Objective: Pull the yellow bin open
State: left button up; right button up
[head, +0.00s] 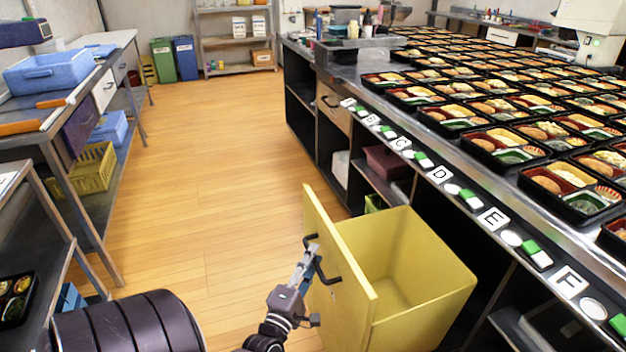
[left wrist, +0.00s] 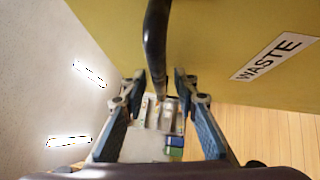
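The yellow bin (head: 421,245) stands pulled well out from under the long counter, its open top showing an empty-looking inside. Its front panel (head: 338,255) carries a black handle (head: 320,262). In the left wrist view, the yellow front (left wrist: 240,40) bears a "WASTE" label (left wrist: 275,57). My left gripper (head: 307,256) is at the handle on the bin's front. In the left wrist view, its two fingers (left wrist: 157,88) are spread apart, with the black handle (left wrist: 155,45) between them and gaps on both sides. My right gripper is not in view.
The counter (head: 470,160) on the right holds many filled bento trays and a row of letter cards. A metal bench (head: 30,138) with blue bins stands on the left. The wooden floor (head: 215,180) between them is clear.

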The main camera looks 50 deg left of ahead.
pick_arm(q)
jog(key=v, duration=1.1)
jog(key=shift+s+d, duration=0.2)
jog(key=shift+s, duration=0.2)
jog(key=shift+f, duration=0.1)
